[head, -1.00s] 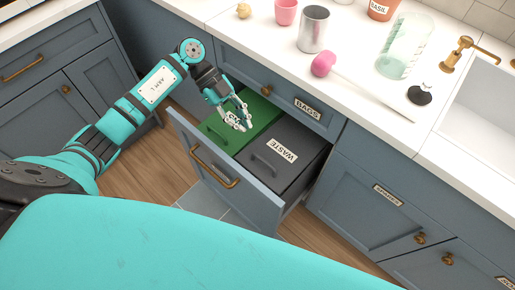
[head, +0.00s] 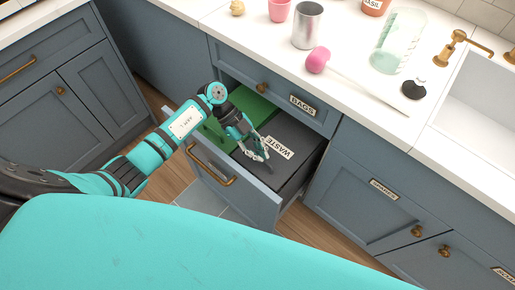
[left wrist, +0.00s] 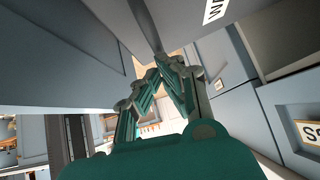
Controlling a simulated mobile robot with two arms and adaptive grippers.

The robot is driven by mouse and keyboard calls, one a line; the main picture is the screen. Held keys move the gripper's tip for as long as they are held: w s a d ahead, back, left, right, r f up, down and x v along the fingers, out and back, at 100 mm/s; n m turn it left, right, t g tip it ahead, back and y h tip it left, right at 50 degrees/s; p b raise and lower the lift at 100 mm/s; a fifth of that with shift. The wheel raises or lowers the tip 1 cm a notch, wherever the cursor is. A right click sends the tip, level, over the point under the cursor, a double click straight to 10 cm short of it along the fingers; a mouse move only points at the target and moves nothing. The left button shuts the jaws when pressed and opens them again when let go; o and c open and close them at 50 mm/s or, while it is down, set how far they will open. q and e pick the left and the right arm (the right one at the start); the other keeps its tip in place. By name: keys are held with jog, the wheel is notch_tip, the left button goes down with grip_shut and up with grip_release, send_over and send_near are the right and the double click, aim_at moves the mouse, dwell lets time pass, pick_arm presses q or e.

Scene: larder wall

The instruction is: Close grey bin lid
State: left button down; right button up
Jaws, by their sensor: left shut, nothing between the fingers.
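The grey bin lid (head: 296,133) with a WASTE label is in the pulled-out drawer (head: 240,188), to the right of the green lid (head: 252,105). It looks roughly level; I cannot tell whether it sits fully down. It also shows in the left wrist view (left wrist: 190,20), with part of its label. My left gripper (head: 264,160) is shut and empty, over the front left part of the grey lid, and hides its handle. In the left wrist view its fingertips (left wrist: 172,66) are close together; I cannot tell whether they touch the lid. My right gripper is not in view.
The BAGS drawer (head: 262,88) is just above and behind the bins, under the white counter (head: 262,45). A sink (head: 475,100) is at right.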

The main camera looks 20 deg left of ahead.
aim_at(260, 171)
pick_arm(q)
jog(key=shift+f, duration=0.15)
jog(key=f, duration=0.1)
jog(key=s+f, duration=0.1)
jog(key=f, duration=0.1)
jog(key=f+b, duration=0.1)
jog(key=shift+s+a+f, duration=0.25)
jog(key=shift+a+f, duration=0.05)
jog(key=shift+f, duration=0.1)
jog(key=shift+s+f, duration=0.1)
jog(key=shift+s, duration=0.05)
